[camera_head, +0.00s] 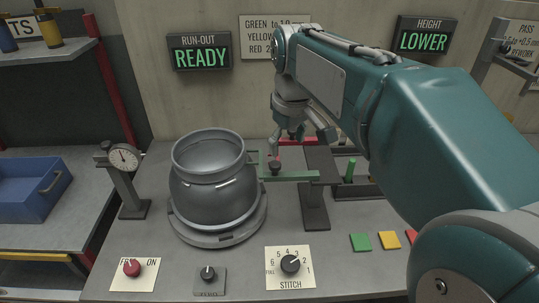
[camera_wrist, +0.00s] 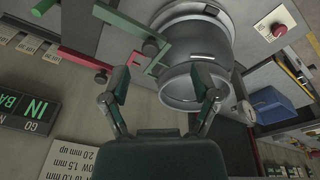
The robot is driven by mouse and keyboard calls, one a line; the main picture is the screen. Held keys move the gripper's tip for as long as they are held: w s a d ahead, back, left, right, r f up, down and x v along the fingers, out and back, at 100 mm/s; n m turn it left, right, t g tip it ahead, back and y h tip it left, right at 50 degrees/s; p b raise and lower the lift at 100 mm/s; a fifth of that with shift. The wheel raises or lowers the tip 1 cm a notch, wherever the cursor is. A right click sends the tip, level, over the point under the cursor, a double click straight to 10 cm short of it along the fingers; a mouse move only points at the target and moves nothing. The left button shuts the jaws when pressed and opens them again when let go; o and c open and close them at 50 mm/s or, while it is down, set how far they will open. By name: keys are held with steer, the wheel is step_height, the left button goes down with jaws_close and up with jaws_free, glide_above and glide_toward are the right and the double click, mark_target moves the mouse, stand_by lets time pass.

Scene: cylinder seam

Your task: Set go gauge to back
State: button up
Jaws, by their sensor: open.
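A green L-shaped gauge arm with a black knob, which I take for the go gauge (camera_head: 292,176), lies beside the grey metal cylinder (camera_head: 212,192), its end close to the cylinder's right side. It also shows in the wrist view (camera_wrist: 158,57), next to the cylinder (camera_wrist: 192,45); I cannot tell whether they touch. A red gauge arm (camera_head: 297,141) sits behind it, and shows at the left in the wrist view (camera_wrist: 84,62). My gripper (camera_head: 300,138) is above and behind the green arm. Its fingers (camera_wrist: 161,84) are spread and empty.
The cylinder stands on a round turntable (camera_head: 212,238). A dial gauge (camera_head: 124,158) stands at its left. A dark stand (camera_head: 315,200) is at its right. A red knob (camera_head: 132,268), a small knob (camera_head: 208,273) and a stitch dial (camera_head: 290,264) line the front. Signs read READY (camera_head: 200,58) and LOWER (camera_head: 423,41).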

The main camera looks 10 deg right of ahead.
steer(key=n+g, duration=0.2)
glide_above(275, 163)
steer(key=f, duration=0.1)
step_height(275, 163, down, 11)
steer(key=shift+s+r, duration=0.1)
stand_by(0.3)
